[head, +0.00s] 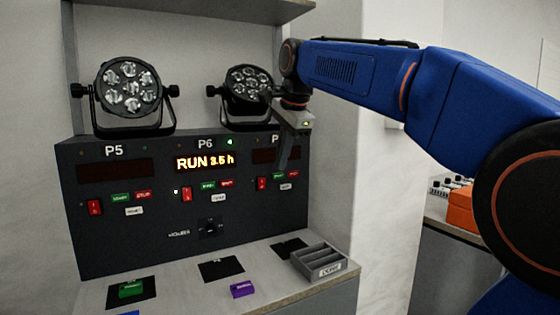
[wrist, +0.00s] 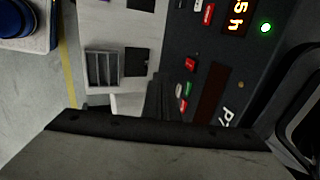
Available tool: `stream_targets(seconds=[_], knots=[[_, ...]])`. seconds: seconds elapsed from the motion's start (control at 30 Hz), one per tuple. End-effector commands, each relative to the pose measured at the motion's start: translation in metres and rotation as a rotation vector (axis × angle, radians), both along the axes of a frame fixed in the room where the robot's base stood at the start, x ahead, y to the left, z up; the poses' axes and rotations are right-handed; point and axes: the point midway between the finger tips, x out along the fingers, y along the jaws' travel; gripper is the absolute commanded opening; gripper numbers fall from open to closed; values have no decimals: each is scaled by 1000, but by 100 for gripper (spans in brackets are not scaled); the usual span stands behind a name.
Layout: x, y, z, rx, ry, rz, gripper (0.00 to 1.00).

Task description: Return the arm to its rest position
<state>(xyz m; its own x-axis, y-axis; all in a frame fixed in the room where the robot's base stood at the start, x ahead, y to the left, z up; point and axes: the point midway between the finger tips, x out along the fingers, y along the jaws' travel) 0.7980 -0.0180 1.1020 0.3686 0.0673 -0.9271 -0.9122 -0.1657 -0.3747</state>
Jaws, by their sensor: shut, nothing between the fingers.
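My blue arm reaches in from the right in the head view, with its wrist bent down in front of the panel's right part. My gripper (head: 283,158) points down and is shut with nothing in it. It hangs in front of the P7-side section and partly hides that label and display. In the wrist view the dark gripper fingers (wrist: 163,97) show near the middle, above the counter edge and panel. I cannot tell whether the fingers touch the panel.
A dark control panel (head: 140,235) carries P5 and P6; P6 reads "RUN 3.5 h". Two par lamps (head: 128,86) (head: 248,84) stand on top. A grey tray (head: 318,262), green block (head: 131,289) and purple block (head: 242,289) are on the counter. An orange box (head: 461,211) stands right.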

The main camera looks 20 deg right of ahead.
Motion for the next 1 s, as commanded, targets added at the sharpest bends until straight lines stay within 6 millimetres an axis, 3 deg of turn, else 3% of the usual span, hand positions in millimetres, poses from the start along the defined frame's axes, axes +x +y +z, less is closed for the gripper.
stream_targets(seconds=[0.2, 0.37, 0.67, 1.0], knots=[[-3, -1, -2, -6, -1, 12, 0], [-30, -7, -21, -51, -11, 110, 0], [-118, -26, -102, -219, -41, 471, 0], [-222, -42, -220, -417, -66, 893, 0]])
